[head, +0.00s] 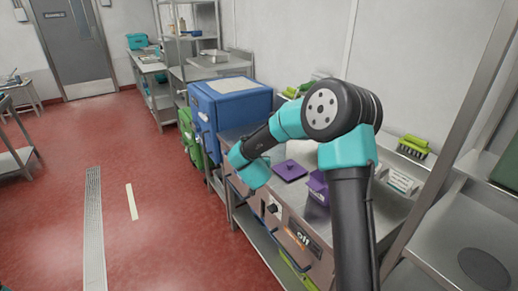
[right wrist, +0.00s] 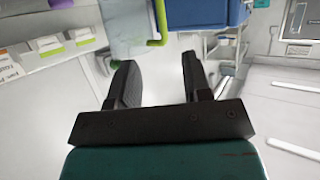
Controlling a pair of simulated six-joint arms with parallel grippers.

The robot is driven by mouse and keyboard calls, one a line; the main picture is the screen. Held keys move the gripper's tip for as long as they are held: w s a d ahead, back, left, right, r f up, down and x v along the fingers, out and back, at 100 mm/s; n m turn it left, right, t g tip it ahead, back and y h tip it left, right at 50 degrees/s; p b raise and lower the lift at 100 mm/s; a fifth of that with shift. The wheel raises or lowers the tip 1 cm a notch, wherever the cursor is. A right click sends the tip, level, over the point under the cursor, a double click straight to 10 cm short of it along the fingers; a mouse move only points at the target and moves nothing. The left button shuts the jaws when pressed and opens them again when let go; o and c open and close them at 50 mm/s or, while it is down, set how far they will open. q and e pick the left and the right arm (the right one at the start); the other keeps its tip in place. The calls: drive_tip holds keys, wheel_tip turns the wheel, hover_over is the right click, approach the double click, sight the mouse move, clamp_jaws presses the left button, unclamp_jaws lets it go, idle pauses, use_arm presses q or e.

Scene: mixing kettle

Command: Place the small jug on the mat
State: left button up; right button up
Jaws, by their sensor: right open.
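A flat purple mat (head: 290,170) lies on the steel counter beside my right arm in the head view. A pale, translucent container with a lime-green handle (right wrist: 160,22), which looks like the jug, is at the top of the right wrist view. It is cut off by the frame edge. My right gripper (right wrist: 158,70) is open, with nothing between its fingers; the container is beyond the fingertips, apart from them. In the head view my right arm hides part of the counter, and the gripper itself is not clear. My left gripper is in neither view.
A purple container (head: 317,187) stands on the counter close to my right arm. A large blue box (head: 229,104) is at the counter's far end. A lime-green brush (head: 413,147) and a white labelled holder (head: 402,181) are along the wall side.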

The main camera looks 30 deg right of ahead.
drive_tip(key=x, duration=1.1)
drive_tip(key=shift+w+d+f, duration=0.15)
drive_tip(key=shift+w+d, duration=0.05)
drive_tip(key=shift+w+d+f, duration=0.1)
drive_tip(key=shift+w+d, duration=0.05)
drive_tip(key=shift+w, duration=0.05)
drive_tip(key=shift+x, duration=2.6)
clamp_jaws()
